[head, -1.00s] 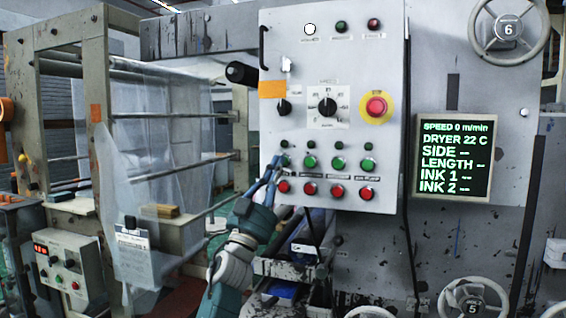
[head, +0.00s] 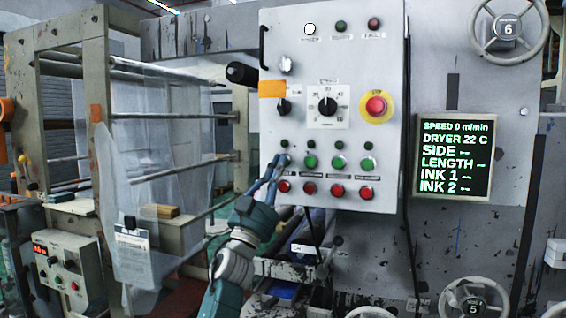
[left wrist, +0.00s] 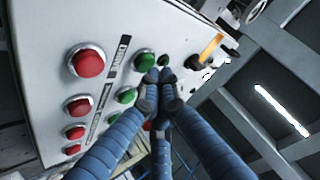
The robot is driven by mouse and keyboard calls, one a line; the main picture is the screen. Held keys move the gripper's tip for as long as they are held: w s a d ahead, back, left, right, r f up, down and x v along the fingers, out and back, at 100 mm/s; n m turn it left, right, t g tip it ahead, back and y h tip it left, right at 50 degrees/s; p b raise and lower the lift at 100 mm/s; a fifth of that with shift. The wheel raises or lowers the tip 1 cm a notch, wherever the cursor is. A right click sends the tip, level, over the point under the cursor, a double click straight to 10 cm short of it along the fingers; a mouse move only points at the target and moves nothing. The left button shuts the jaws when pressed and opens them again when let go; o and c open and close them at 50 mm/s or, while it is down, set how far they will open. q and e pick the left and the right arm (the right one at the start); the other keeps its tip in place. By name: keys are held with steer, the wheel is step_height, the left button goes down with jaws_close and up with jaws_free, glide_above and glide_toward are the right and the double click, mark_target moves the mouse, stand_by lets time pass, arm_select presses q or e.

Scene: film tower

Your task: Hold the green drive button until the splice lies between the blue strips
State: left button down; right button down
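The control panel (head: 385,60) carries a row of green buttons above a row of red ones. The leftmost green button (head: 284,160) is partly covered by my left gripper (head: 280,164); I cannot read its label. In the left wrist view, the two dark fingertips (left wrist: 159,88) of my left gripper are together, with nothing seen between them. They are right by this green button (left wrist: 145,61); I cannot tell whether they press it. The clear film (head: 150,165) hangs in the frame at the left. No splice or blue strips can be made out. My right gripper is out of view.
The display (head: 455,157) reads speed 0 m/min and dryer 22 C. A red emergency stop (head: 376,105) on a yellow ring sits above the buttons. Red buttons (head: 283,186) lie close below my gripper. A handwheel (head: 508,30) is at the upper right.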

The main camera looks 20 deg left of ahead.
arm_select(q)
steer(key=shift+w+b, duration=0.4)
steer(key=shift+w, duration=0.05)
stand_by(0.4)
stand_by(5.2)
steer(key=shift+s+p, duration=0.65)
steer(key=shift+s, duration=0.2)
steer(key=s+p, duration=0.3)
steer(key=s, duration=0.2)
steer(key=shift+a, duration=0.1)
steer(key=shift+w+f, duration=0.1)
steer(key=shift+f, duration=0.05)
